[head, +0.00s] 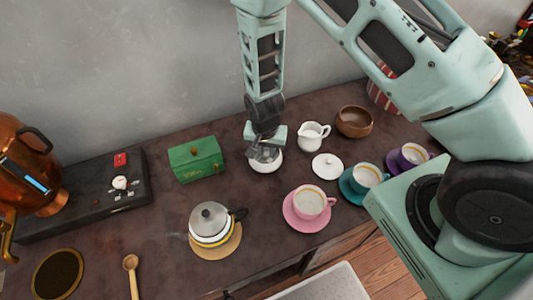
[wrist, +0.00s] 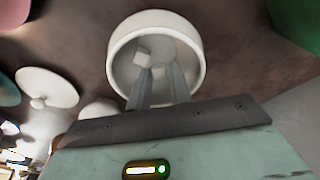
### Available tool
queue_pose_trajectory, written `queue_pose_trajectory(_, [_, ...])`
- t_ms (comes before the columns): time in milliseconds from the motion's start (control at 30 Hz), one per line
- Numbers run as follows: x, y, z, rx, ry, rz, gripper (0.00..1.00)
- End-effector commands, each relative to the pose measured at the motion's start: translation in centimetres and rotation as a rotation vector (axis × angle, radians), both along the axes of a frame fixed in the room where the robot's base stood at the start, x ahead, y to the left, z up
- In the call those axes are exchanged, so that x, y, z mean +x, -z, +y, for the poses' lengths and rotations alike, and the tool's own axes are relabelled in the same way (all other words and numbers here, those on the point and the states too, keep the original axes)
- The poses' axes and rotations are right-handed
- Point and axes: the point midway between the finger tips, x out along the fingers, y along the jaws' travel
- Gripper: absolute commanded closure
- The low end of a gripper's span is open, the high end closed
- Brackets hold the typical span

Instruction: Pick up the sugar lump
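The white sugar bowl (wrist: 199,50) is seen from above in the wrist view. It holds a pale sugar lump (wrist: 142,56) near its upper left, and a second pale lump (wrist: 160,72) shows lower, between my fingertips. My gripper (wrist: 158,70) points down into the bowl with its two fingers apart. Whether the fingers touch a lump cannot be told. In the head view the sugar bowl (head: 267,166) stands under my gripper (head: 264,154), which hides much of its opening.
A white lid (head: 327,167) and a white jug (head: 313,135) stand right of the bowl. A green box (head: 195,160) is to its left. A teapot (head: 209,222) and a pink cup and saucer (head: 305,222) are in front. A wooden bowl (head: 354,121) is behind right.

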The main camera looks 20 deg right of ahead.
Motion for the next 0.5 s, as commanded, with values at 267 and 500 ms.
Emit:
queue_pose_trajectory(267, [-0.02,-0.02,0.01,0.000,0.000,0.000,1.00])
queue_pose_trajectory(500, [-0.02,-0.05,0.01,0.000,-0.001,0.000,1.00])
